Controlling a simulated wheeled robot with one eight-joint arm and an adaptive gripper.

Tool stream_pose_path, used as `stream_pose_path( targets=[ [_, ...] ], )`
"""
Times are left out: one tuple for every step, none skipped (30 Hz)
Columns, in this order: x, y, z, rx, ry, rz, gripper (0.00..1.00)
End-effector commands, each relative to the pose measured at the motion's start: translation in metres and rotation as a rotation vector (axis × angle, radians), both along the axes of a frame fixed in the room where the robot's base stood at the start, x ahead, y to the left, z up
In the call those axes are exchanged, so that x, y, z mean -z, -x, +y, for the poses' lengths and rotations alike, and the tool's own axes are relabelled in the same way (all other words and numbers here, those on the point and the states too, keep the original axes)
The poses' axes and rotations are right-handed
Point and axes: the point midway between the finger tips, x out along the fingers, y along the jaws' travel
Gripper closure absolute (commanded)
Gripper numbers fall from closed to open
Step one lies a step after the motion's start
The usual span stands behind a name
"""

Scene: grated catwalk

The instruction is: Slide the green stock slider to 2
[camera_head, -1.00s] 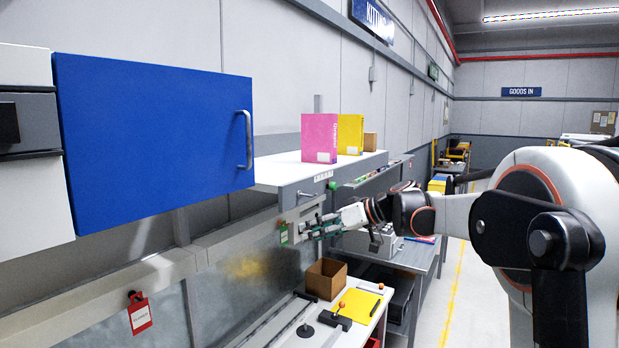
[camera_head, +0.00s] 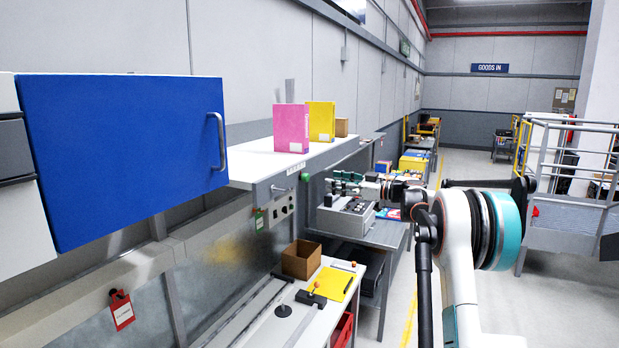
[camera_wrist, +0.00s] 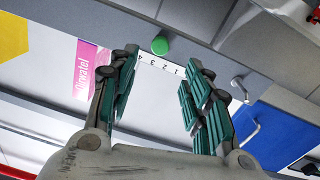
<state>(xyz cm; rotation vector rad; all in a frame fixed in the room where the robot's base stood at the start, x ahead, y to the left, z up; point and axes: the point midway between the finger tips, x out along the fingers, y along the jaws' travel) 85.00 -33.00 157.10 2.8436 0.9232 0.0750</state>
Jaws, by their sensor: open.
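The green stock slider (camera_wrist: 160,45) shows as a round green knob beside a white scale (camera_wrist: 160,66) marked 1 to 4. It looks nearer the 3–4 part than the 1, but I cannot tell its exact mark. In the head view the green knob (camera_head: 304,176) is at the front edge of the white shelf, by the small scale label (camera_head: 293,170). My gripper (camera_wrist: 160,63) is open and empty, its teal fingers on either side of the scale in the wrist view. In the head view my gripper (camera_head: 336,182) is right of the knob, apparently apart from it.
A pink binder (camera_head: 291,128) and yellow binder (camera_head: 321,121) stand on the shelf (camera_head: 250,170). A blue cabinet door (camera_head: 125,150) is at left. Below are a socket panel (camera_head: 281,210), a cardboard box (camera_head: 300,260) and a grey control box (camera_head: 345,217).

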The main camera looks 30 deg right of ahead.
Motion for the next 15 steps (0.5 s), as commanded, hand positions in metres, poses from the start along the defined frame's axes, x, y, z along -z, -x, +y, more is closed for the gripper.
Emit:
stream_pose_path(
  targets=[
    [-0.002,-0.009,0.008,-0.004,0.000,0.001,0.55],
    [-0.002,-0.014,0.011,-0.003,0.000,0.000,0.55],
    [-0.002,-0.021,0.016,-0.003,-0.001,0.001,0.55],
    [-0.002,-0.026,0.020,-0.004,0.000,0.001,0.55],
    [-0.002,-0.030,0.023,-0.004,0.000,0.001,0.55],
    [-0.002,-0.037,0.028,-0.003,-0.001,0.001,0.55],
    [-0.002,-0.041,0.031,-0.003,-0.001,0.001,0.55],
    [-0.002,-0.046,0.035,-0.003,-0.001,0.001,0.55],
    [-0.002,-0.051,0.039,-0.003,-0.001,0.001,0.55],
    [-0.002,-0.055,0.041,-0.003,-0.001,0.001,0.55],
    [-0.002,-0.059,0.044,-0.002,-0.001,0.001,0.55],
    [-0.002,-0.064,0.048,-0.002,-0.001,0.001,0.55],
    [-0.002,-0.067,0.050,-0.003,-0.001,0.001,0.55],
    [-0.002,-0.070,0.052,-0.003,-0.001,0.001,0.55],
    [-0.002,-0.073,0.054,-0.002,0.000,0.002,0.55]
  ],
)
